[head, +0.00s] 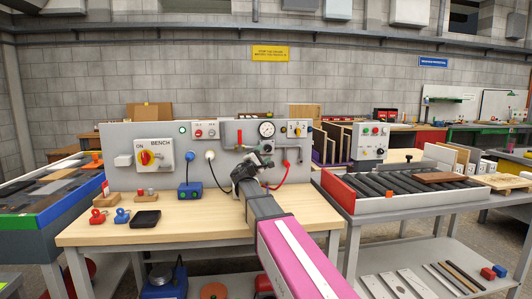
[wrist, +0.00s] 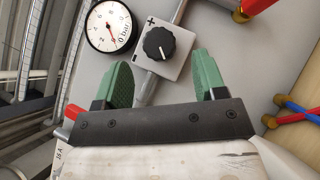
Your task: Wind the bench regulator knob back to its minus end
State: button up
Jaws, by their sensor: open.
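The regulator knob (wrist: 158,43) is black and round with a white pointer line, on a pale grey plate, in the wrist view. The pointer line looks turned toward the lower part of the picture. My gripper (wrist: 161,62) is open, its green-padded fingers apart on either side below the knob, with nothing between them; contact is not visible. In the head view my gripper (head: 247,166) is in front of the bench panel, near the knob, which is small there.
A round pressure gauge (wrist: 110,26) with a red needle sits beside the knob. A red hose (head: 286,172) hangs close right of my gripper. The bench top (head: 205,215) is clear in the middle.

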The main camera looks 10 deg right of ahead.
jog(key=v, duration=0.6)
jog(key=shift+s+a+f, duration=0.1)
jog(key=shift+s+a, duration=0.05)
jog(key=shift+s, duration=0.15)
jog(key=shift+s, duration=0.1)
